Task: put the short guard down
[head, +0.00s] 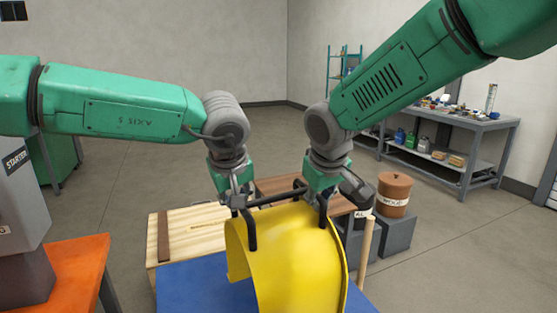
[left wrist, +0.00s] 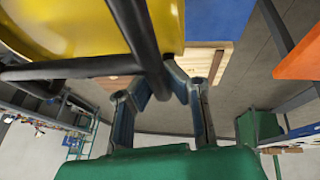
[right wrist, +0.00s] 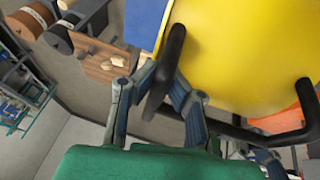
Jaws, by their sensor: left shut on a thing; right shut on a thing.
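The short guard (head: 285,255) is a curved yellow shell with black bar handles on top. It is over the blue surface (head: 190,288) at the bottom of the head view; I cannot tell whether it touches it. My left gripper (head: 238,204) is shut on the black handle at the guard's left side. My right gripper (head: 322,194) is shut on the handle at its right side. The guard's yellow shell fills the top left of the left wrist view (left wrist: 90,22) and the top right of the right wrist view (right wrist: 240,50). Its lower edge is cut off in the head view.
A pale wooden crate (head: 192,225) stands behind the blue surface. A brown wood barrel (head: 394,192) sits on a grey block (head: 398,234) to the right. An orange surface (head: 78,265) and a grey starter box (head: 22,205) are at the left. A workbench (head: 475,122) stands farther right.

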